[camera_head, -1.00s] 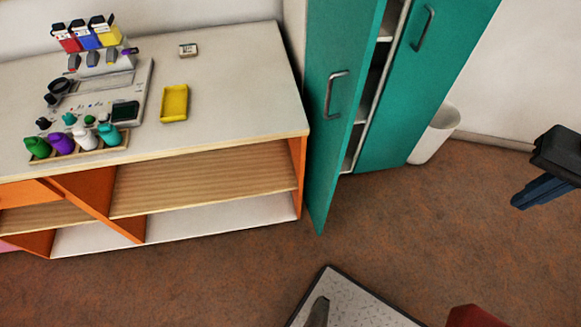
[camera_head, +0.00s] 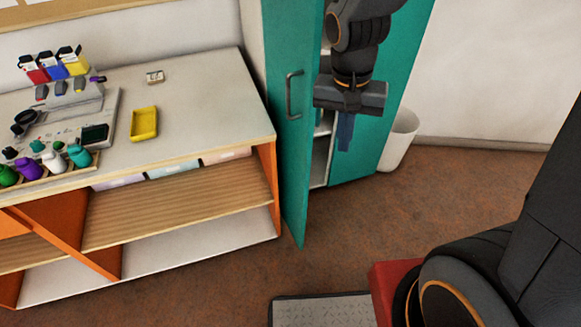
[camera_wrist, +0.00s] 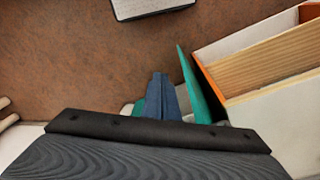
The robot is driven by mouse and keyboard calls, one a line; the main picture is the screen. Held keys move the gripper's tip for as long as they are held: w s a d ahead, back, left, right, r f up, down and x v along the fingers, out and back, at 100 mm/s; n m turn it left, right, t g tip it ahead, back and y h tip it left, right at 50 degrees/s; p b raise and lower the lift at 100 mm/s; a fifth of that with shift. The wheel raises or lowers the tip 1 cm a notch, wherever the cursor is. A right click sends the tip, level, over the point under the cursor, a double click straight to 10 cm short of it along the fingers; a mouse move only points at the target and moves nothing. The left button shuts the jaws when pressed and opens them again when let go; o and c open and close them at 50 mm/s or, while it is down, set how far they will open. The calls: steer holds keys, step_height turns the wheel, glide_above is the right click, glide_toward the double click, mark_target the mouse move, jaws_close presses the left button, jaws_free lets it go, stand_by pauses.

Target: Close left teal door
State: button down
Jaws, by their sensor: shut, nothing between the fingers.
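The left teal door (camera_head: 291,150) of the cabinet stands ajar, swung out toward the room, with a grey bar handle (camera_head: 294,96) on its outer face. The right teal door (camera_head: 366,130) looks closed; my arm covers part of it. In the wrist view, my gripper (camera_wrist: 162,98) is beside the thin edge of the left door (camera_wrist: 190,85). I cannot tell whether they touch.
A shelf unit with a pale top (camera_head: 200,120) and orange dividers stands left of the cabinet, close to the left door. It carries bottles, a yellow tray (camera_head: 144,123) and a device. A white bin (camera_head: 400,140) stands right of the cabinet. Brown floor (camera_head: 440,200) in front is clear.

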steer(key=w+a+f+m+h+b, duration=0.1)
steer(key=w+a+f+m+b, duration=0.25)
steer(key=a, duration=0.25)
steer(key=w+a+f+m+t+h+b, duration=0.1)
steer(key=w+a+f+m+b, duration=0.15)
steer(key=a+f, duration=0.2)
steer(key=w+a+f+m+h+b, duration=0.1)
steer(key=w+a+f+m+b, duration=0.1)
steer(key=w+a+f+m, duration=0.3)
steer(key=d+f+n+p, duration=0.1)
steer(key=d+f+p, duration=0.1)
steer(key=d+f, duration=0.3)
steer(key=shift+w+x, duration=0.25)
steer(key=shift+x, duration=0.95)
